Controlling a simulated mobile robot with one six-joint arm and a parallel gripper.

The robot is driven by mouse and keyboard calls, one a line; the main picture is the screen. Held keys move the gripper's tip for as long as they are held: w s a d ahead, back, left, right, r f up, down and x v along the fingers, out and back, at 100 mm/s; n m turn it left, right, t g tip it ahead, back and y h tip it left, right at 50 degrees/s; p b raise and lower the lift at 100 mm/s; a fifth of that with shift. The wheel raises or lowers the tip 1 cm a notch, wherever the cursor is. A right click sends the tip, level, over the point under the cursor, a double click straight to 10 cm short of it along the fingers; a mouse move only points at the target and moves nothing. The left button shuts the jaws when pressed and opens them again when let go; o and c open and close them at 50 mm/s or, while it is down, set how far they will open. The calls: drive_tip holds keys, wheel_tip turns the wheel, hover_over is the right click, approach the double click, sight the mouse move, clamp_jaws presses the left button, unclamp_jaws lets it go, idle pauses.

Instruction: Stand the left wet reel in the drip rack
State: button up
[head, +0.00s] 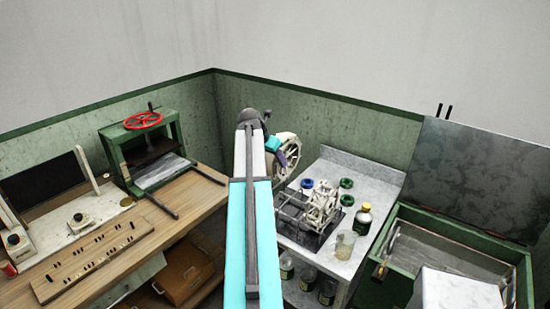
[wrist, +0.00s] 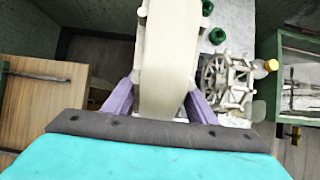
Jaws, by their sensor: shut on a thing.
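My gripper (head: 276,150) is shut on a pale reel (head: 291,150), which it holds up in the air, left of and above the stone-topped table. In the wrist view the held reel (wrist: 168,65) fills the middle, with a cream band around it, between the purple fingers of my gripper (wrist: 160,103). A second pale reel (head: 323,203) stands upright over a dark tray on the table; it also shows in the wrist view (wrist: 226,78). The drip rack (head: 287,207) looks like the metal frame beside that reel. Whether that reel sits in its slots is unclear.
The stone table (head: 350,171) also bears blue and green round pots, a capped bottle (head: 363,217) and a beaker (head: 345,245). A green basin (head: 440,245) with a raised lid is at right. A wooden bench (head: 185,203) with a green press (head: 143,150) is at left.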

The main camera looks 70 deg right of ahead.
sight(274, 181)
drive_tip(key=shift+f+b, duration=0.4)
drive_tip(key=shift+f, duration=0.8)
drive_tip(key=shift+f+b, duration=3.1)
drive_tip(key=shift+f, duration=3.05)
drive_tip(key=o, duration=1.2)
drive_tip(key=shift+a+b, duration=0.1)
drive_tip(key=shift+b, duration=0.2)
